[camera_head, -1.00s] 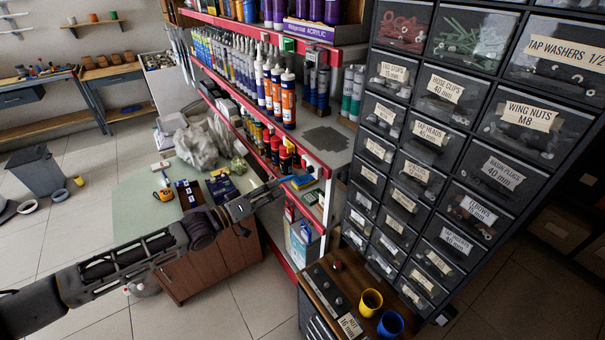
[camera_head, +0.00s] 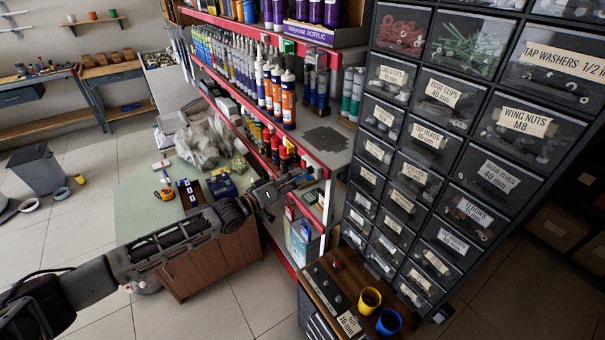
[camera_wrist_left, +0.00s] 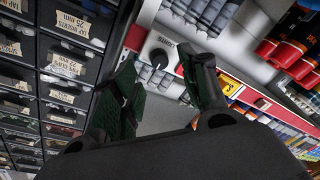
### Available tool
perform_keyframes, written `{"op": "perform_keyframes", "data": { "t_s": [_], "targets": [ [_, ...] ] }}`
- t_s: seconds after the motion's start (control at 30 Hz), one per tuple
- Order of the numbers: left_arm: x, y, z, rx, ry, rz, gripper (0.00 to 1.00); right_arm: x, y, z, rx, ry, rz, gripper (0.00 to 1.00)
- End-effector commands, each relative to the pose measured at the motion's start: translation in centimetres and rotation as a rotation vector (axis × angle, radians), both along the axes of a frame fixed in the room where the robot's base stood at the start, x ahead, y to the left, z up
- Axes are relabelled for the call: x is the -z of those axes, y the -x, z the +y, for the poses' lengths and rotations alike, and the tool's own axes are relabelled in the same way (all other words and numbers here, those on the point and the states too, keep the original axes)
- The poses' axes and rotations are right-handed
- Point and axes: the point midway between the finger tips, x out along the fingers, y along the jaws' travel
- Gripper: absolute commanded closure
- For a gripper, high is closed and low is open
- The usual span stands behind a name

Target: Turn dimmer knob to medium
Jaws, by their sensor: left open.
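The dimmer knob (camera_wrist_left: 158,56) is a small dark knob on a pale round base, on a light panel beside a small label, in the left wrist view. My left gripper (camera_wrist_left: 161,78) is open, with one dark finger on each side of the knob's place in the picture. I see no contact with the knob, and the distance is hard to judge. In the head view my left gripper (camera_head: 294,183) is at the end post of the red-edged shelf, where the knob is too small to make out clearly. My right gripper is not in view.
The red-edged shelf (camera_head: 325,165) holds several tubes and bottles close to the gripper. A dark drawer cabinet (camera_head: 425,150) stands just right. Below are a yellow cup (camera_head: 369,300) and a blue cup (camera_head: 389,322) on a wooden top.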

Motion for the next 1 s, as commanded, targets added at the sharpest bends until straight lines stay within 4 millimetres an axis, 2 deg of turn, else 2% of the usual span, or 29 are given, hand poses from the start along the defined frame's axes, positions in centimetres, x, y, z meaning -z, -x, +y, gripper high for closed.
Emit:
{"op": "perform_keyframes", "data": {
  "t_s": [0.5, 0.93, 1.0],
  "targets": [
    [-0.1, -2.4, -2.9, 0.001, 0.001, 0.0, 0.56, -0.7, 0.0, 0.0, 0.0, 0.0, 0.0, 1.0],
    [0.0, -2.6, -3.1, 0.0, 0.0, 0.0, 0.56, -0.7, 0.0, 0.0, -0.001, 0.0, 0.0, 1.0],
    [0.0, -2.6, -3.1, 0.0, 0.0, 0.0, 0.64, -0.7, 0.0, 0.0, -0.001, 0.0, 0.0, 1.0]
  ]
}}
